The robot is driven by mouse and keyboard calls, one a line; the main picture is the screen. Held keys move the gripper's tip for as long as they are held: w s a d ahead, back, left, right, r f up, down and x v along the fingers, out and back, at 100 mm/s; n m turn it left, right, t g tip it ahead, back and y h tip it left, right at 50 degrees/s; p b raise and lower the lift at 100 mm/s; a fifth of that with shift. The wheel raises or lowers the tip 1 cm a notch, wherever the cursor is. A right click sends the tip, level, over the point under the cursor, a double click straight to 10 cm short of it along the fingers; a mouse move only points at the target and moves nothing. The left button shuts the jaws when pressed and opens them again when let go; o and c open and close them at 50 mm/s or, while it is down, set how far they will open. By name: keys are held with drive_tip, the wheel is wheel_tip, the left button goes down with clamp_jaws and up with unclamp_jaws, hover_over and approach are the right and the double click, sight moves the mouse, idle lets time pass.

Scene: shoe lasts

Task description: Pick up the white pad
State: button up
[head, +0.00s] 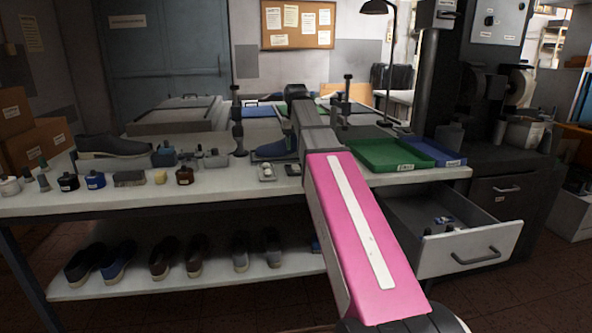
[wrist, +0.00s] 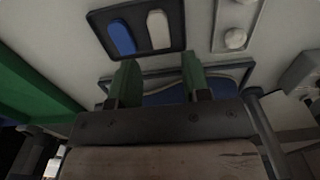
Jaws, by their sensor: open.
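The white pad (wrist: 158,28) is a pale, rounded strip in a dark shallow tray (wrist: 182,30) near the top of the wrist view. A blue pad (wrist: 121,36) lies beside it on the left. My gripper (wrist: 158,75) is open, its two green-tipped fingers apart with nothing visibly held between them. In the picture, the pads lie above the fingertips, apart from them. In the head view my pink arm crosses the bench, and I cannot make out the gripper or the white pad there.
The white bench (head: 110,199) holds bottles at left and a blue shoe (head: 275,150) near my arm. A small tray with pale round pieces (head: 267,172) sits at its front. A green tray (head: 390,155) and blue tray (head: 432,150) stand right. An open drawer (head: 470,250) juts out below.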

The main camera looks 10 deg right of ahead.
sight(296, 168)
wheel_tip(296, 168, down, 9)
drive_tip(key=shift+d+r, duration=0.1)
drive_tip(key=shift+d, duration=0.05)
drive_tip(key=c, duration=0.7)
